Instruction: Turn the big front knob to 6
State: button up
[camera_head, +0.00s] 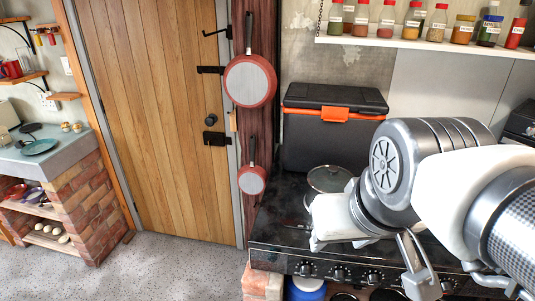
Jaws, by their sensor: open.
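The dark stove (275,235) stands at the lower right, with a row of dark knobs along its front edge. The left knob (307,269), a second knob (339,273) and a third knob (374,277) show clearly. Further right, my arm partly covers the row. The knobs look alike in size, and their numbers are too small to read. My gripper (338,243) is open, above the stove top near the front edge, behind the left knobs. It appears apart from the knobs. Its fingers are small and partly hidden by its white body.
A lidded pan (328,178) sits on the stove behind my gripper. A black cooler box (333,128) with an orange latch stands behind it. A spice shelf (420,45) hangs above. Two pans (250,80) hang left. The floor (180,268) in front of the door is clear.

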aim_at(306, 270)
jog(key=k+j, duration=0.1)
jog(key=j, duration=1.45)
